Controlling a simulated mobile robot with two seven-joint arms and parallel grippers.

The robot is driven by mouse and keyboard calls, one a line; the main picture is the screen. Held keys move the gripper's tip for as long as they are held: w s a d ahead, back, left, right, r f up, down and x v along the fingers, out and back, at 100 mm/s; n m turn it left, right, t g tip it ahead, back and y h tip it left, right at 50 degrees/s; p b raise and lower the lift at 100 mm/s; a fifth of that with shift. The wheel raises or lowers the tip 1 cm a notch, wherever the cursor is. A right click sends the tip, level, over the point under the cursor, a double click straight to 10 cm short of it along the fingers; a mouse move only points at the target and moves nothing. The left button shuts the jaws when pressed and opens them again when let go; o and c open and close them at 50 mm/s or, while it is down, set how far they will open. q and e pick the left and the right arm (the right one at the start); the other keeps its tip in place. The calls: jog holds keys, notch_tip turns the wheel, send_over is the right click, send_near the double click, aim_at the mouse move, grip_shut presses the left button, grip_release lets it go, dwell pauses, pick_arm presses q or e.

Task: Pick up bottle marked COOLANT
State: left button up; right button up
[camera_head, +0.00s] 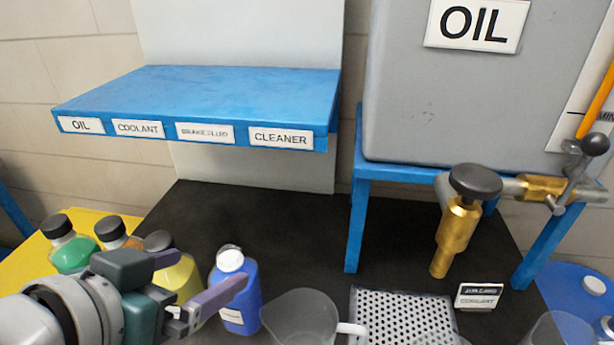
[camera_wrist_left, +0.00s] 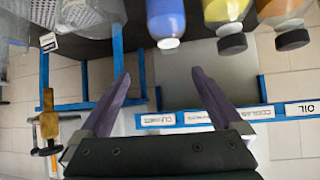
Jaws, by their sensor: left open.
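Several bottles stand at the lower left in the head view: a green one (camera_head: 75,254) and an orange one (camera_head: 133,241) with black caps, a yellow one (camera_head: 186,276) with a dark cap, and a blue one (camera_head: 239,315) with a white cap. No COOLANT marking is readable on any bottle. My left gripper (camera_head: 212,268) is open and empty, in front of the yellow and blue bottles, partly hiding the yellow one. The left wrist view shows the blue (camera_wrist_left: 166,18), yellow (camera_wrist_left: 226,10) and orange (camera_wrist_left: 285,10) bottles beyond the open fingers (camera_wrist_left: 161,75). My right gripper is out of view.
A blue shelf (camera_head: 200,90) carries OIL, COOLANT, BRAKE FLUID and CLEANER labels; its top is empty. A clear jug (camera_head: 298,318) stands right of the blue bottle, beside a perforated tray (camera_head: 400,318). A grey OIL tank (camera_head: 455,100) with a brass tap (camera_head: 456,235) stands at right.

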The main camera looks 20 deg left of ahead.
pick_arm(q)
notch_tip(320, 180, down, 12)
jog(key=w+a+r+t+b, duration=0.1)
jog(key=w+a+t+b, duration=0.15)
jog(key=b, duration=0.65)
jog(key=shift+n+y, duration=0.5)
jog(key=shift+y, duration=0.1)
jog(key=shift+d+f+b+x, duration=0.15)
jog(key=shift+b+x, duration=0.15)
jog(key=shift+x, duration=1.3)
jog(key=shift+d+f+b+x, duration=0.1)
jog(key=shift+d+b+x, duration=0.15)
jog(key=shift+x, duration=1.35)
jog(key=shift+d+f+b+x, duration=0.1)
jog(key=shift+b+x, duration=0.25)
jog(key=shift+x, duration=1.2)
jog(key=shift+s, duration=0.1)
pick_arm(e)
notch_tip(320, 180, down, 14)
pick_arm(q)
jog(key=shift+c, duration=0.4)
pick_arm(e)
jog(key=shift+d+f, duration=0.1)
pick_arm(q)
grip_shut()
jog(key=shift+r, duration=0.15)
